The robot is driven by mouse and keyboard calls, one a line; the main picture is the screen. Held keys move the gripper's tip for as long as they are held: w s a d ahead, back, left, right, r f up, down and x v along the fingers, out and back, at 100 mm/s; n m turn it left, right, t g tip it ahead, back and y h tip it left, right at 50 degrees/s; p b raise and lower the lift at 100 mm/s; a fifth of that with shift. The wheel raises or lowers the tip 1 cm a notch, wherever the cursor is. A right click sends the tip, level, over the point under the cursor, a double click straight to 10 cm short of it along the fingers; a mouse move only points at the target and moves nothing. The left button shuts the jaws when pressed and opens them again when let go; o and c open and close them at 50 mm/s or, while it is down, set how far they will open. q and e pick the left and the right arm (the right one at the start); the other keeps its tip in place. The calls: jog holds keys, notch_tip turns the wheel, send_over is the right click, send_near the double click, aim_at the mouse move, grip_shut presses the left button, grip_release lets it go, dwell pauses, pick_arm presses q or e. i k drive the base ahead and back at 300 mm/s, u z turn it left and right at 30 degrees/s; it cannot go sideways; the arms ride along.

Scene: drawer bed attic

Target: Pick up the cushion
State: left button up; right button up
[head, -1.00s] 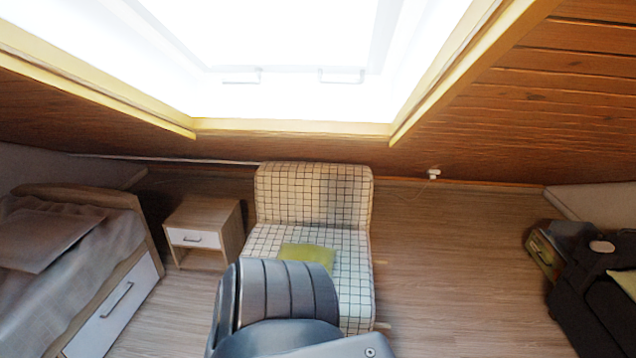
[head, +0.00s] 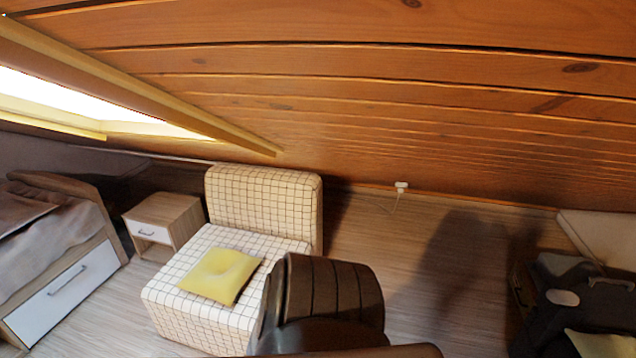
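A yellow-green cushion (head: 221,275) lies flat on the seat of a white armless chair (head: 252,242) with a dark grid pattern. The chair stands left of the middle in the head view, its backrest toward the far wall. The whole cushion shows. Neither of my grippers is in view.
A dark chair backrest (head: 328,289) stands close in front, just right of the grid chair, and hides part of its side. A small nightstand (head: 164,222) and a drawer bed (head: 67,276) are at the left. Dark luggage (head: 583,299) is at the right. Floor (head: 420,250) between is clear.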

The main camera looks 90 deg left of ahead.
aim_at(220, 276)
jog(key=u, duration=0.05)
jog(key=i, duration=0.1)
jog(key=u, duration=3)
